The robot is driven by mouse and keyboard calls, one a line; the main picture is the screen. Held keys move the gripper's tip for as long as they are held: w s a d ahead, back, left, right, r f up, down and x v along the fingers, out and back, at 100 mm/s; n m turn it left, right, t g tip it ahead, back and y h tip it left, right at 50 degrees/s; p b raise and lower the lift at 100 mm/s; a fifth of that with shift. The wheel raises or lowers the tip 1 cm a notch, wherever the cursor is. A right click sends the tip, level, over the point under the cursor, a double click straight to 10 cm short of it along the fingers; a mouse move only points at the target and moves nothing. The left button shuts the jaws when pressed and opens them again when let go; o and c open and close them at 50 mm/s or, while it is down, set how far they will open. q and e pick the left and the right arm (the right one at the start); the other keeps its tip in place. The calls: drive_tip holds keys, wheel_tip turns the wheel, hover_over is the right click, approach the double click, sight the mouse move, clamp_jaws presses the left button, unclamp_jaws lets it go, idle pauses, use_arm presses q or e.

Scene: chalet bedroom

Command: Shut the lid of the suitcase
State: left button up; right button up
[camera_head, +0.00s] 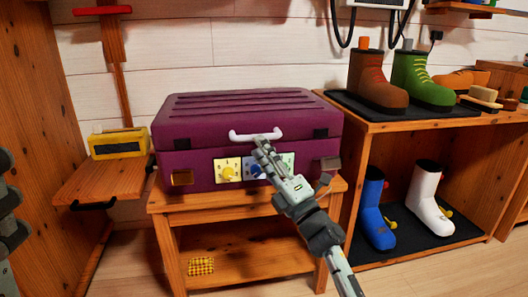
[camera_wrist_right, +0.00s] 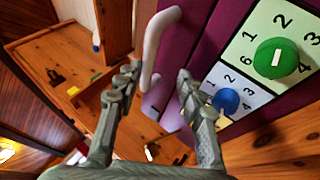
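The purple suitcase (camera_head: 196,165) stands on a small wooden bench. Its ribbed lid (camera_head: 235,108) is down over the body, and I see no clear gap at the seam. A white handle (camera_head: 256,134) is on the front. My right gripper (camera_head: 264,147) is at the front, just below the handle, and hides part of the dial panel. In the right wrist view the gripper (camera_wrist_right: 158,82) is open, with the white handle (camera_wrist_right: 153,48) between or just beyond its fingers; I cannot tell if they touch. Only dark parts of my left arm show at the left edge.
The wooden bench (camera_head: 246,204) has a yellow checked cloth (camera_head: 201,266) on its lower shelf. A yellow box (camera_head: 118,143) sits on a wooden ledge at left. A shoe rack (camera_head: 437,126) with boots stands close at right. Front dials include a green one (camera_wrist_right: 275,58) and a blue one (camera_wrist_right: 226,100).

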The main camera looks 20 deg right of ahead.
drive_tip(key=s+d, duration=0.3)
drive_tip(key=s, duration=0.9)
drive_tip(key=shift+s+d+f, duration=0.2)
drive_tip(key=shift+s+f, duration=0.05)
drive_tip(key=shift+s, duration=0.1)
